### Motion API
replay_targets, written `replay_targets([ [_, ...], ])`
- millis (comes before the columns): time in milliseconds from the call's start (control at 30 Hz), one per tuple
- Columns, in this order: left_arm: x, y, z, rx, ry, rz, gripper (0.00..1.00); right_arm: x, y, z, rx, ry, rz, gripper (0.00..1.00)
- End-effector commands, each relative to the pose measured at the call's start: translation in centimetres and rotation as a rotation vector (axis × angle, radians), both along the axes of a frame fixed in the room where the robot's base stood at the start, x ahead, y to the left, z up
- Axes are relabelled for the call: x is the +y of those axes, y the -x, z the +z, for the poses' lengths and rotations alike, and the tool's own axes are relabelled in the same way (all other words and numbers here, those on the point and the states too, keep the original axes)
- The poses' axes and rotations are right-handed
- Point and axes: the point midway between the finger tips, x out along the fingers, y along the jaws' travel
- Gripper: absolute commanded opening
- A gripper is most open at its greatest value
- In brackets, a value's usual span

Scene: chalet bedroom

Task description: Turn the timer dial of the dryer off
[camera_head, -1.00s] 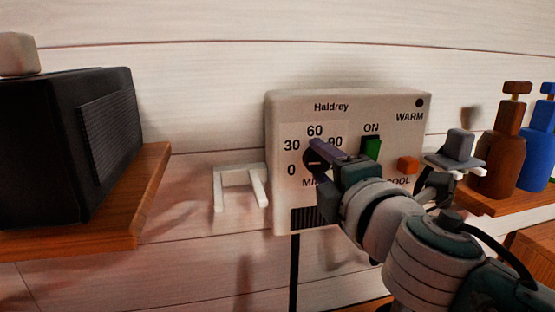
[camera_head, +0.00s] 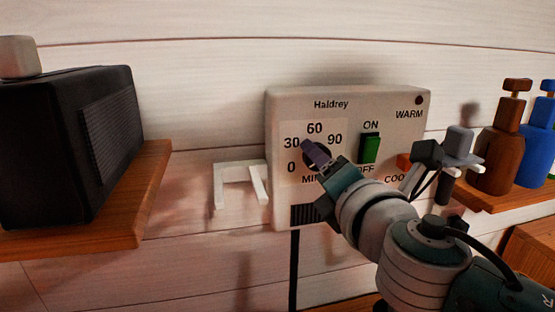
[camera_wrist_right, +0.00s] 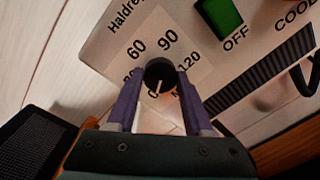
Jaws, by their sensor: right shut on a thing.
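The white dryer box (camera_head: 283,115), marked Haldrey, is mounted on the wall in the middle of the head view. Its round black timer dial (camera_wrist_right: 160,71) sits low on a panel with minute marks. My right gripper (camera_wrist_right: 159,84) is shut on the dial, one purple finger on each side of it. In the wrist view, a pale line on the dial's lower part points close to the 0 mark. In the head view, the right gripper (camera_head: 313,160) covers much of the dial. My left gripper is not in view.
Right of the dial is a green ON/OFF switch (camera_head: 370,148), and an orange button (camera_head: 403,161) is partly hidden by my arm. A white bracket (camera_head: 240,185) is on the wall to the left. A black box (camera_head: 65,145) stands on the left shelf; brown (camera_head: 501,150) and blue bottles (camera_head: 540,148) stand right.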

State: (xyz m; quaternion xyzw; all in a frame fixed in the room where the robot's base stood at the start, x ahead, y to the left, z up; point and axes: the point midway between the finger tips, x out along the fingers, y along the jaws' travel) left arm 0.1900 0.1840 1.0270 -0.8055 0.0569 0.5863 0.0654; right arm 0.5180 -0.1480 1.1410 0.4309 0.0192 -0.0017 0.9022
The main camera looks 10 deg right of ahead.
Motion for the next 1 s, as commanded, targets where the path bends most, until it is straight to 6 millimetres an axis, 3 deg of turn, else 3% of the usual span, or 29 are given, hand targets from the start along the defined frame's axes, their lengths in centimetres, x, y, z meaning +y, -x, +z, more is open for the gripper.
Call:
replay_targets([
  [367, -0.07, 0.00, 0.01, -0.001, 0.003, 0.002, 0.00, -0.02, 0.00, 0.01, -0.001, 0.003, -0.001, 0.00],
  [400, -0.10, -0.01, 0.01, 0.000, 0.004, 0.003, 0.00, -0.02, 0.00, 0.01, -0.001, 0.002, -0.001, 0.56],
  [633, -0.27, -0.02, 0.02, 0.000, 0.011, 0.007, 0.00, -0.01, 0.00, 0.01, 0.000, 0.002, 0.000, 0.82],
  [1000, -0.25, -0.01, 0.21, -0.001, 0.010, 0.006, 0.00, -0.03, 0.88, -0.02, 0.001, 0.002, 0.000, 0.82],
])
